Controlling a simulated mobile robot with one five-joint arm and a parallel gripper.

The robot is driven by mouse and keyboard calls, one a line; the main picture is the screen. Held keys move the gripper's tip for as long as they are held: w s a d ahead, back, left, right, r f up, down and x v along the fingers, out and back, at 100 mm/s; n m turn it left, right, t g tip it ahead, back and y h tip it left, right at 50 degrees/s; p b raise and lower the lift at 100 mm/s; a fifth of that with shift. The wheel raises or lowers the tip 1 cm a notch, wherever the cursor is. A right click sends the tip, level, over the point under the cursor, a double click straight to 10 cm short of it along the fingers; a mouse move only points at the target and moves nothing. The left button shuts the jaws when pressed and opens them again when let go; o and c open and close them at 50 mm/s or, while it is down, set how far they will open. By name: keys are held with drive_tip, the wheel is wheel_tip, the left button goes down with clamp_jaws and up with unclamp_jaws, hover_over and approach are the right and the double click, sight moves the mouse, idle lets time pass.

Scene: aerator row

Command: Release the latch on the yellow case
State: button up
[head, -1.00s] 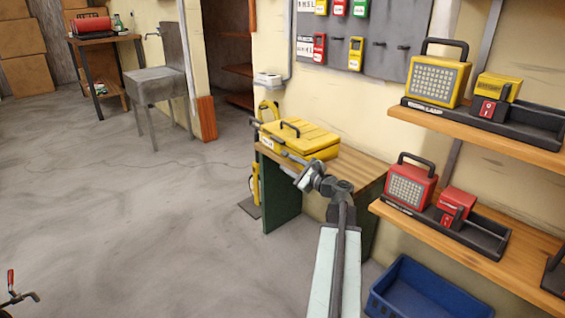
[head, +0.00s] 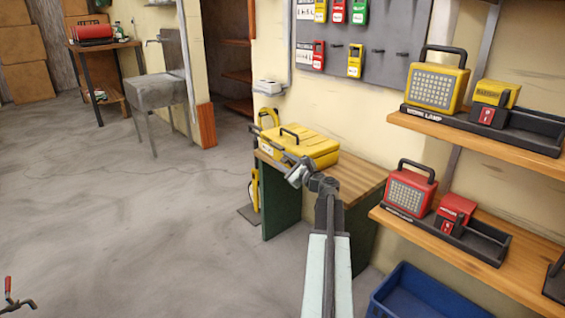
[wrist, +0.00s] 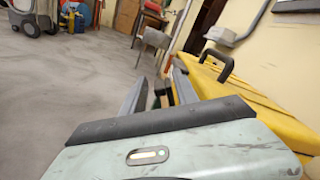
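The yellow case (head: 318,148) lies closed on a small wooden-topped bench (head: 362,177), with a dark carry handle (head: 290,132) on its lid. Its long side also fills the right of the wrist view (wrist: 255,120). My gripper (head: 288,163) is at the near side of the case, level with its body. In the wrist view its two dark fingers (wrist: 160,92) stand apart, alongside the case's front face. I cannot make out the latch; the gripper covers part of that front face, and contact cannot be told.
Shelves with a yellow lamp (head: 437,84) and a red lamp (head: 410,190) are at the right. A blue crate (head: 425,295) stands on the floor below. A pegboard (head: 375,35) hangs behind the bench.

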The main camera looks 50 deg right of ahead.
clamp_jaws()
drive_tip(key=shift+a, duration=0.3)
drive_tip(key=shift+d, duration=0.2)
drive_tip(key=shift+a+f+n+b, duration=0.2)
drive_tip(key=shift+f+n+b, duration=0.45)
drive_tip(key=shift+n, duration=0.7)
drive_tip(key=shift+a+f+n+b, duration=0.25)
drive_tip(key=shift+f+n+b, duration=0.35)
drive_tip(key=shift+n, duration=0.8)
drive_tip(key=shift+a+f+n+b, duration=0.2)
drive_tip(key=shift+f+n+b, duration=0.45)
drive_tip(key=shift+n, duration=0.7)
unclamp_jaws()
drive_tip(key=shift+w+f, duration=0.1)
